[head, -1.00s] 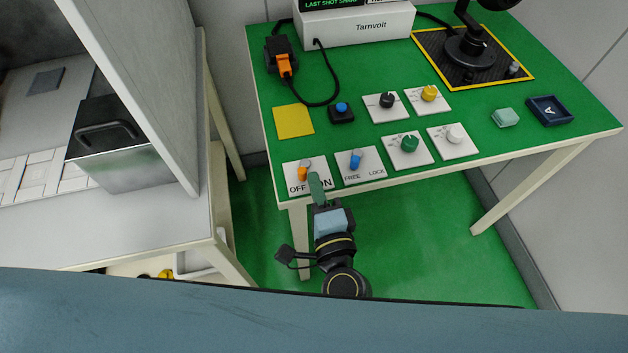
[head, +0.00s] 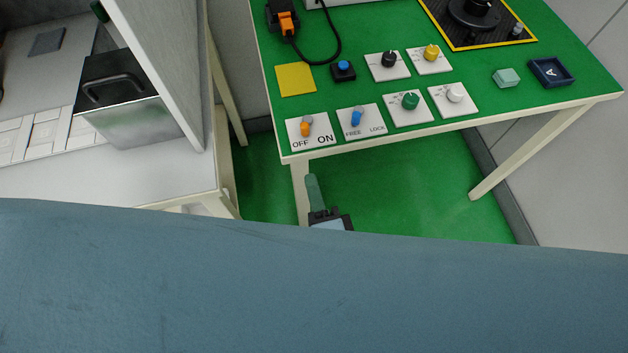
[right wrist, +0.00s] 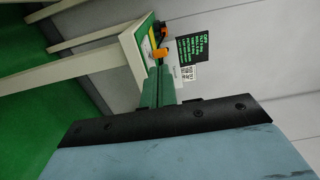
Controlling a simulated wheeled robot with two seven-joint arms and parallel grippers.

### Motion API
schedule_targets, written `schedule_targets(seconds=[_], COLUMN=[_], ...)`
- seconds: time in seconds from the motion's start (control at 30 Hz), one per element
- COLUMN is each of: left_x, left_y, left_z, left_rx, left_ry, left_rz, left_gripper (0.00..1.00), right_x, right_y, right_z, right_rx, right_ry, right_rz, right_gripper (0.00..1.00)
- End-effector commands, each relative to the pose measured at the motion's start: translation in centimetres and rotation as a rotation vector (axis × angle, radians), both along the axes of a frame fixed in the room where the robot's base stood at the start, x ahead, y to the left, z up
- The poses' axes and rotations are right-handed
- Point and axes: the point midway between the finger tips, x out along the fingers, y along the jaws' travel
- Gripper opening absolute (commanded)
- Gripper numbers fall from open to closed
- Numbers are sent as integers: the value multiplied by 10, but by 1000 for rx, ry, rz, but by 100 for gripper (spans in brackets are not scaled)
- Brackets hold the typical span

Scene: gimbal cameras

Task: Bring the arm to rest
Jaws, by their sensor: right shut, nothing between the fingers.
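My right gripper (head: 313,188) is in the head view, below the front edge of the green table (head: 470,80), in front of the OFF/ON switch plate. Its green fingers are closed together with nothing between them. The fingers also show shut and empty in the right wrist view (right wrist: 157,88), in line with the table's corner beyond. The rest of the right arm is mostly hidden behind my own blue body in the head view. My left gripper is not in view.
The table holds an OFF/ON switch (head: 306,127), a FREE/LOCK switch (head: 356,117), several knobs, a yellow square (head: 296,79) and a dark blue tray (head: 568,76). A grey counter (head: 180,178) with a metal box (head: 125,95) stands left. Green floor lies under the table.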

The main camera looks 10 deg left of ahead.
Motion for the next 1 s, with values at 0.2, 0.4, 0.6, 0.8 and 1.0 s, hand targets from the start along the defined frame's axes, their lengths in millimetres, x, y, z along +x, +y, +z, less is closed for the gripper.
schedule_targets(seconds=[0.2,0.4,0.6,0.8,1.0], left_x=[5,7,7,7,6], left_y=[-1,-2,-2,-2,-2], left_z=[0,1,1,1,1], left_rx=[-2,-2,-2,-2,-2], left_ry=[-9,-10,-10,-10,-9], left_rz=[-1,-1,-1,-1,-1], left_gripper=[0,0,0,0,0], right_x=[0,0,4,4,-5], right_y=[0,0,0,-10,-51], right_z=[0,0,6,5,-17], right_rx=[0,-1,-97,-422,-821], right_ry=[0,0,-28,-63,-6], right_rz=[0,1,83,305,511], right_gripper=[0,0,0,0,0])
